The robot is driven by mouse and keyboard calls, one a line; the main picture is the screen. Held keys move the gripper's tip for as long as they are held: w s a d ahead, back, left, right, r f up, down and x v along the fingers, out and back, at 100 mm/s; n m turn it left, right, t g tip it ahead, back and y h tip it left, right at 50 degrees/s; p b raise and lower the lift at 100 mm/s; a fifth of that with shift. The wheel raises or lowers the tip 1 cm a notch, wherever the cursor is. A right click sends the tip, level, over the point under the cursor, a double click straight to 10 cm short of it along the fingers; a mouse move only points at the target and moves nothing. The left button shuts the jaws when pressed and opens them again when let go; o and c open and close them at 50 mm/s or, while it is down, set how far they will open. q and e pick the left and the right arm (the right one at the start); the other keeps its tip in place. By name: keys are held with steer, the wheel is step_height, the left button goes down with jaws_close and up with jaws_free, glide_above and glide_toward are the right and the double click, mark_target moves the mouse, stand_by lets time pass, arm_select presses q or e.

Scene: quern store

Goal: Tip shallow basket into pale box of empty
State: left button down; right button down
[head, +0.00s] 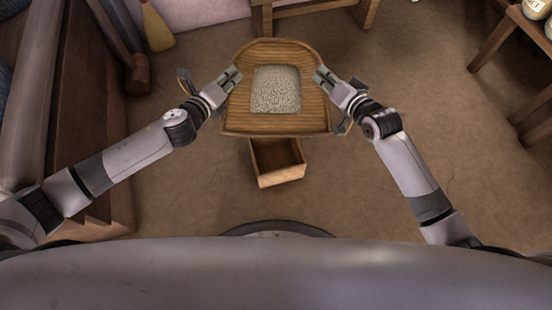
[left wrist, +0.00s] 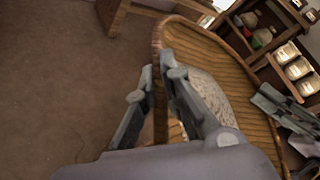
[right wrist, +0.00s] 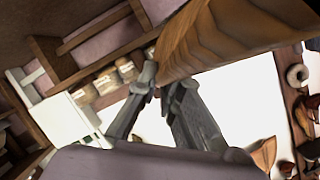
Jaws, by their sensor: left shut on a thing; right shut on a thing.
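The shallow basket (head: 240,112) is a wide wooden-looking tray with a rounded far edge and a straight near edge. A patch of pale grain (head: 276,90) lies in its middle. My left gripper (head: 236,76) is shut on the basket's left rim, and the left wrist view shows the fingers on that rim (left wrist: 158,75). My right gripper (head: 320,75) is shut on the right rim, which also shows in the right wrist view (right wrist: 205,45). The pale box (head: 281,180) is open-topped, below the basket's near edge; the basket hides its far part. Its visible inside looks empty.
A wooden bench or table (head: 312,8) stands behind the basket. At left are a dark wooden cabinet (head: 85,110), a mallet (head: 138,75) and a broom (head: 157,28). A shelf with jars (head: 530,22) is at far right. The floor (head: 450,150) to the right is clear.

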arm_select(q)
steer(key=shift+r, duration=0.15)
arm_select(e)
steer(key=shift+s, duration=0.1)
arm_select(q)
steer(key=shift+s+r+t, duration=0.1)
steer(key=shift+r+t, duration=0.05)
steer(key=shift+t, duration=0.25)
arm_select(e)
steer(key=shift+s+r+t, duration=0.1)
steer(key=shift+r+t, duration=0.1)
steer(key=shift+t, duration=0.1)
arm_select(q)
steer(key=shift+r+m+t, duration=0.3)
steer(key=shift+r+t, duration=0.2)
steer(key=shift+r, duration=0.05)
arm_select(e)
steer(key=shift+s+r+n+t+y, duration=0.1)
steer(key=shift+r+n+t+y, duration=0.2)
steer(key=shift+r+n+t, duration=0.15)
arm_select(q)
steer(key=shift+s, duration=0.1)
